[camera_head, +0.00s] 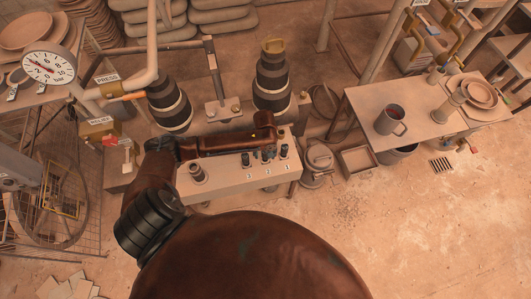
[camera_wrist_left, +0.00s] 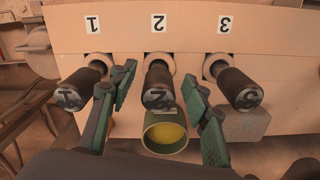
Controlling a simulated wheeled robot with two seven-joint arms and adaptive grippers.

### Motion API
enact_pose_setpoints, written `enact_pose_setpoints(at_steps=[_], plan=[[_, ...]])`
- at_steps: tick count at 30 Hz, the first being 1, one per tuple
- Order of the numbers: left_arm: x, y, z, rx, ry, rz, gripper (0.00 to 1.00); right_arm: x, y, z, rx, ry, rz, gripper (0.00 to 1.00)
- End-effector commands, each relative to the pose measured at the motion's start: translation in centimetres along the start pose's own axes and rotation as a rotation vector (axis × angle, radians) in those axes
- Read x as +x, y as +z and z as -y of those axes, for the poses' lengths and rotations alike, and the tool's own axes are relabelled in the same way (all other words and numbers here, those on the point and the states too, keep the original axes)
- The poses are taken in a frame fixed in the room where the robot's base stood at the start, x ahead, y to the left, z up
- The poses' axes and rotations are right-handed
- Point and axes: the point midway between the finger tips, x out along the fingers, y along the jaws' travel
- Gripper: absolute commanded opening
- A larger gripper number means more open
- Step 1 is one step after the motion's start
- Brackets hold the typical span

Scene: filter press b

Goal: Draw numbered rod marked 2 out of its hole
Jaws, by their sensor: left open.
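Three dark rods stand in collared holes in a pale block (camera_head: 225,183). In the left wrist view, rod 2 (camera_wrist_left: 160,88) is in the middle, rod 1 (camera_wrist_left: 82,88) on the left and rod 3 (camera_wrist_left: 238,88) on the right. Number labels lie behind them, upside down there, including label 2 (camera_wrist_left: 158,22). My left gripper (camera_wrist_left: 161,84) is open, with one green finger on each side of rod 2. A gap shows on both sides, so it does not hold the rod. In the head view my left arm partly covers the block. My right gripper is not in view.
A green cup-like cylinder with a yellow inside (camera_wrist_left: 165,133) is below rod 2 in the wrist view, beside a grey block (camera_wrist_left: 246,124). Another dark fitting (camera_head: 197,173) stands left on the pale block. Two dark ribbed columns, one here (camera_head: 271,80), rise behind it.

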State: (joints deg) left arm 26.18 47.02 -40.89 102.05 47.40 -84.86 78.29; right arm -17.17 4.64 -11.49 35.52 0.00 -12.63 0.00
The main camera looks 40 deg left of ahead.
Motion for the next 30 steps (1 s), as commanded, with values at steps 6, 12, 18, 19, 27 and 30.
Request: enact_pose_setpoints(at_steps=[6, 12, 18, 19, 27, 30], plan=[[-0.03, 0.02, 0.00, 0.000, 0.000, 0.000, 0.36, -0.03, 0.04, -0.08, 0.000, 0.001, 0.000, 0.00], [-0.03, 0.02, 0.00, 0.000, 0.000, 0.000, 0.23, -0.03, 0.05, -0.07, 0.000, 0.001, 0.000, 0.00], [-0.03, 0.02, 0.00, 0.000, 0.000, 0.000, 0.09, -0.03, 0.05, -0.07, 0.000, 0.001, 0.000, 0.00], [-0.03, 0.02, 0.01, 0.000, 0.000, 0.000, 0.07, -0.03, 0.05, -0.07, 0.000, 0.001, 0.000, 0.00], [-0.02, 0.02, 0.00, 0.000, 0.000, 0.001, 0.00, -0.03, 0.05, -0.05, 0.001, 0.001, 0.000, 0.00], [-0.12, -0.03, -0.04, 0.000, 0.001, -0.001, 0.00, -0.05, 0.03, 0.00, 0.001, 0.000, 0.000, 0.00]])
